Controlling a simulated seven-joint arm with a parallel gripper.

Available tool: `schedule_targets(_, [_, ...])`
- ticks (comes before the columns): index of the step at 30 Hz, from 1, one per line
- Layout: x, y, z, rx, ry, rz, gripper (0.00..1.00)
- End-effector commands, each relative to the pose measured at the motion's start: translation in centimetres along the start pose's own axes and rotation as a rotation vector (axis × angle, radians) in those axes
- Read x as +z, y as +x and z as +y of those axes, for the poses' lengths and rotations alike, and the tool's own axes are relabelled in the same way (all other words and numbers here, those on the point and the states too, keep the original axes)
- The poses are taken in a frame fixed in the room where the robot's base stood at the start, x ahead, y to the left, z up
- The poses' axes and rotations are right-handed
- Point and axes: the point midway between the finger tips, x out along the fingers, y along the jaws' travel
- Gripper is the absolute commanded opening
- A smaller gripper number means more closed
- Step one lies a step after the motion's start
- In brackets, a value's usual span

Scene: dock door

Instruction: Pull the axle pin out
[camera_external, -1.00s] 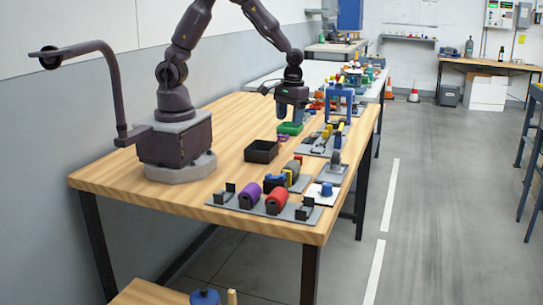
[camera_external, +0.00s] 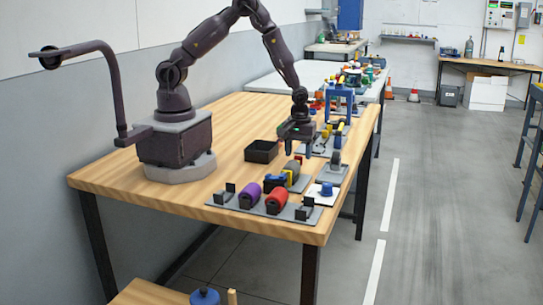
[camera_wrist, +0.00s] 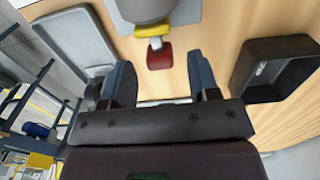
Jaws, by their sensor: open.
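My gripper (camera_external: 296,147) is open and points down above the table, between the black bin and the row of fixtures. In the wrist view its two fingers (camera_wrist: 163,80) are apart with nothing between them. Just beyond them lies a red end piece (camera_wrist: 159,55) joined to a yellow part (camera_wrist: 153,30) on a grey rounded body (camera_wrist: 146,8). This may be the axle pin, but I cannot tell for certain. In the external view the grey body (camera_external: 293,170) sits close in front of the gripper, and the red piece (camera_external: 298,158) shows small behind it.
The open black bin (camera_external: 262,151) stands left of the gripper; it also shows in the wrist view (camera_wrist: 243,78). A grey plate (camera_wrist: 75,40) lies at left there. Purple (camera_external: 249,196) and red (camera_external: 277,200) rollers stand nearer the camera. The table's left part is clear.

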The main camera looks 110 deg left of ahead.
Motion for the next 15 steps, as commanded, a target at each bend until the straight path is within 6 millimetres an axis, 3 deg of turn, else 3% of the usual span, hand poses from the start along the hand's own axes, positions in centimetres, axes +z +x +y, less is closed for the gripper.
schedule_targets(6, [0.0,2.0,0.0,0.0,-0.001,0.0,0.55])
schedule_targets(15, [0.0,2.3,0.0,0.001,0.0,0.001,0.55])
